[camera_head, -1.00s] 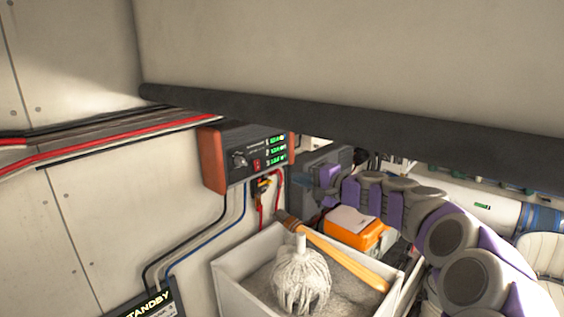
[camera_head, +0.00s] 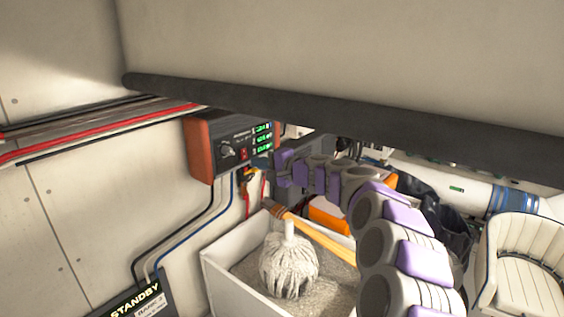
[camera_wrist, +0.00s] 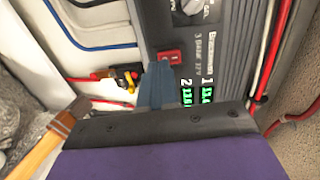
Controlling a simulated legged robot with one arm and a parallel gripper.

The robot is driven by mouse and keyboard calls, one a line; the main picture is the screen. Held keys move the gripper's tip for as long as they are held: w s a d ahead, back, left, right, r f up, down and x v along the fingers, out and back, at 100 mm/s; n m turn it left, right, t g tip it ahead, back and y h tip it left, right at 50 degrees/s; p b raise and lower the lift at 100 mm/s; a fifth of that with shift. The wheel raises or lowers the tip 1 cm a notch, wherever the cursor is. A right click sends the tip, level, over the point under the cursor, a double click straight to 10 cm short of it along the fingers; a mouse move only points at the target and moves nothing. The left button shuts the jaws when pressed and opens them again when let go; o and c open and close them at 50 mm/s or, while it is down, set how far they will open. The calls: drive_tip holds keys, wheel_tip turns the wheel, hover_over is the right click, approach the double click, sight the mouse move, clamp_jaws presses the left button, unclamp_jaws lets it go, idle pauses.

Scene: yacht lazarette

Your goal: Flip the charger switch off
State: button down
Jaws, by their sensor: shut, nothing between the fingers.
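The charger is an orange-sided box with a dark front panel (camera_head: 230,150), mounted on the wall, with a grey knob and green displays. Its small red switch (camera_head: 244,153) sits on the panel below and right of the knob. In the wrist view the red switch (camera_wrist: 170,56) lies just beyond the tip of my gripper (camera_wrist: 158,72). The blue-grey fingers are shut and empty, their tip at or very near the switch; contact cannot be told. In the head view my gripper (camera_head: 262,162) is at the panel's lower right. The switch's position is too small to read.
A dark overhang edge (camera_head: 330,125) runs above my arm. Below the charger are cables, a white bin (camera_head: 225,285) with a rope fender (camera_head: 289,265) and a wooden-handled tool (camera_head: 318,238). A STANDBY sign (camera_head: 140,302) is at lower left, a white seat (camera_head: 520,265) at right.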

sight(243, 158)
drive_tip(key=x, duration=0.3)
drive_tip(key=shift+s+a+p, duration=0.1)
drive_tip(key=shift+a+p, duration=0.2)
drive_tip(key=shift+w, duration=0.35)
drive_tip(key=shift+w+d+r+p, duration=0.1)
drive_tip(key=shift+w+d+p, duration=0.2)
drive_tip(key=shift+d, duration=0.35)
drive_tip(key=shift+w+d+p, duration=0.15)
drive_tip(key=shift+w+d, duration=0.15)
drive_tip(key=shift+d, duration=0.35)
drive_tip(key=a, duration=0.3)
drive_tip(key=shift+s+a, duration=0.15)
drive_tip(key=shift+a, duration=0.05)
drive_tip(key=shift+d+f, duration=0.3)
drive_tip(key=shift+d, duration=0.25)
drive_tip(key=s+d+f+b, duration=0.1)
drive_tip(key=s+d+b, duration=0.3)
drive_tip(key=s+d, duration=0.4)
drive_tip(key=d, duration=0.3)
drive_tip(key=shift+f+b, duration=0.25)
drive_tip(key=shift+b, duration=0.1)
drive_tip(key=shift+s+a, duration=0.1)
drive_tip(key=shift+a, duration=0.15)
